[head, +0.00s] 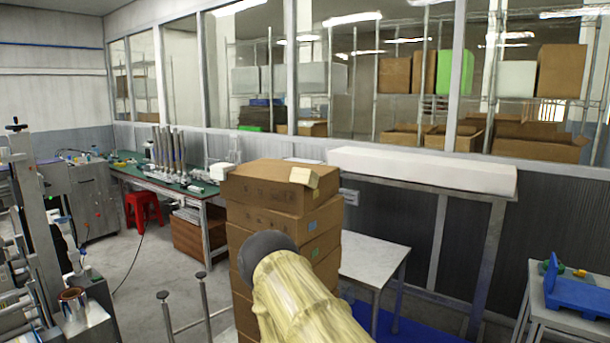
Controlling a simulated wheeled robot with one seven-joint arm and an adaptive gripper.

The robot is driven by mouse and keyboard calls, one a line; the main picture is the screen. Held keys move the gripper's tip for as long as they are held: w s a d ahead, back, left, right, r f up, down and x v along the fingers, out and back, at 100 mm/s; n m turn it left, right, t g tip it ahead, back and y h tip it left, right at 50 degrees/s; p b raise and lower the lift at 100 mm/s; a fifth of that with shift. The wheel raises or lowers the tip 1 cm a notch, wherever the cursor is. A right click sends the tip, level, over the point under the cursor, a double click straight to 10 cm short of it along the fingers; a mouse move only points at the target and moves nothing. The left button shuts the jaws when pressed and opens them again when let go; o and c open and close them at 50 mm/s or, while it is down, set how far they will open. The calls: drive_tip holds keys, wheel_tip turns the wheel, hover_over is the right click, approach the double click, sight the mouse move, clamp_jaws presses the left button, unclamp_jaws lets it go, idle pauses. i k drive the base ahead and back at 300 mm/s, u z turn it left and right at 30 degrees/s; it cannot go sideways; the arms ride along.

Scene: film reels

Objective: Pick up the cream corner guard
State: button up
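A small cream block-like piece (304,177), which looks like the corner guard, lies on top of a stack of brown cardboard boxes (268,204) in the head view. It sits at the right front corner of the top box. My arm, in a yellowish cover with a dark grey rounded end, rises from the bottom edge in front of the stack and hides part of the lower boxes. My gripper's fingers do not show.
A white table (375,256) stands right of the stack. A green-topped workbench (140,172) and red stool (143,207) are behind left. Metal machinery (38,230) fills the left. A small table with a blue item (578,293) stands at right.

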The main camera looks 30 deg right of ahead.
sight(307, 177)
drive_tip(key=z, duration=0.45)
drive_tip(key=i, duration=0.65)
drive_tip(key=z, duration=0.6)
